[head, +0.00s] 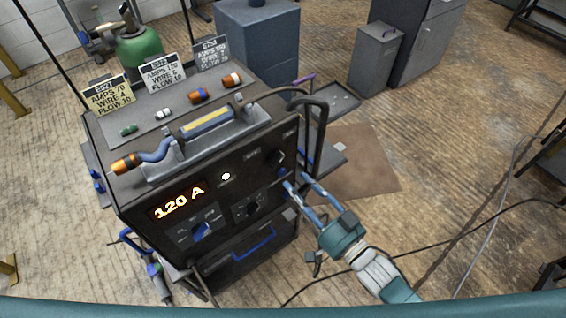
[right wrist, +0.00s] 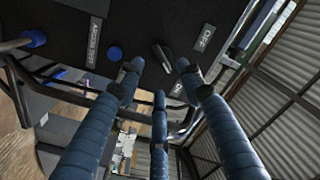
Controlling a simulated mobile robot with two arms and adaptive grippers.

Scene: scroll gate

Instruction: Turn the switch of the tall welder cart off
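The tall welder cart (head: 180,232) stands left of centre in the head view, with a lit orange 120 A display (head: 177,202) on its dark front panel. A small dark switch (head: 281,157) sits near the panel's right edge. In the right wrist view the switch (right wrist: 161,57) shows as a short dark lever between an OFF label (right wrist: 206,38) and a partly covered ON label (right wrist: 178,88). My right gripper (head: 295,176) is open, its blue fingers spread before the panel close to the switch; I cannot tell whether they touch it. My left gripper is not in view.
Cables and a dark handle frame (head: 322,125) stand at the cart's right side. Signs and small parts sit on top. The wooden floor to the right is mostly clear.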

